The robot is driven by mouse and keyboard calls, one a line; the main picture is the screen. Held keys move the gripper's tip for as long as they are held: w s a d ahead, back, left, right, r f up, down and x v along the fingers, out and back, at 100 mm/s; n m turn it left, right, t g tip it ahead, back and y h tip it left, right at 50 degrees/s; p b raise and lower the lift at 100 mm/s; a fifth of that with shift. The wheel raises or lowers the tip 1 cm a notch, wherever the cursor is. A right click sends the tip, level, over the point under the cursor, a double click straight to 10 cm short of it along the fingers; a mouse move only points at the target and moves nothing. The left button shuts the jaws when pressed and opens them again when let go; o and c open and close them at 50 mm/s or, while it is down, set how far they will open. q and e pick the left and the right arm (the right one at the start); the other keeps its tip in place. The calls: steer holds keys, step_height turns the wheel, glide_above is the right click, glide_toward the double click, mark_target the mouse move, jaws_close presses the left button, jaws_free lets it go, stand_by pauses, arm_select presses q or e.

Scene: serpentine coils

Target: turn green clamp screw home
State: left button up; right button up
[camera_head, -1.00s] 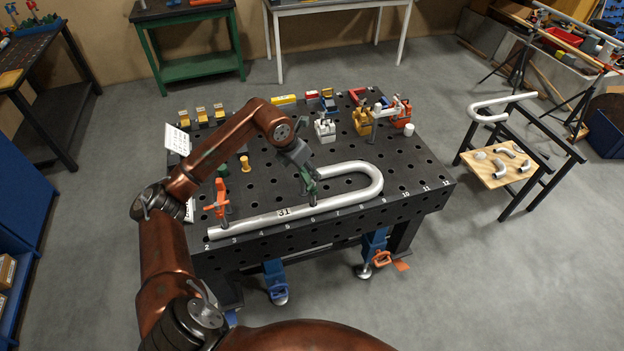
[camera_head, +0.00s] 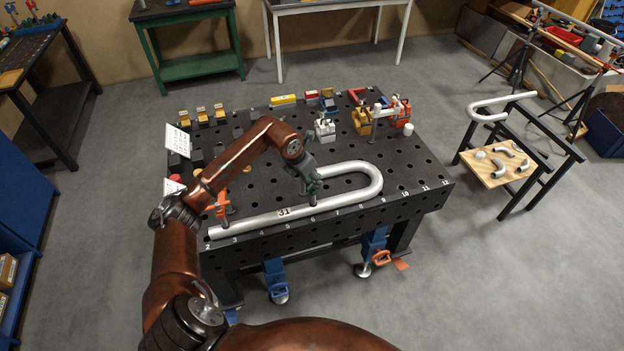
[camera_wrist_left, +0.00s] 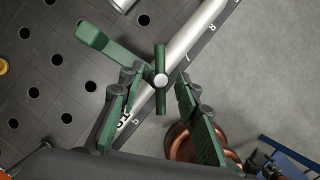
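The green clamp (camera_wrist_left: 100,42) stands at the silver U-shaped pipe (camera_head: 350,205) on the black table. In the left wrist view its green bar handle (camera_wrist_left: 160,58) and round silver screw end show over the pipe. My left gripper (camera_wrist_left: 158,88) is open, with one green-padded finger on each side of the handle. I see gaps between fingers and handle; contact cannot be told. In the head view my left gripper (camera_head: 312,188) points down over the clamp and mostly hides it. My right gripper is not in view.
An orange clamp (camera_head: 222,206) stands at the pipe's left part. A second bent pipe (camera_head: 490,108) rests on a stand at right. Bare perforated tabletop lies right of the pipe.

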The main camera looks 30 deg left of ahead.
arm_select(q)
jaws_close()
stand_by(0.3)
steer(key=shift+w+a+f+m+b, duration=0.1)
steer(key=shift+a+m+b, duration=0.05)
steer(key=shift+m+b, duration=0.65)
steer(key=shift+m+h+b, duration=0.5)
steer(key=shift+m, duration=0.2)
steer(key=shift+r, duration=0.2)
steer(key=shift+o, duration=0.2)
jaws_free()
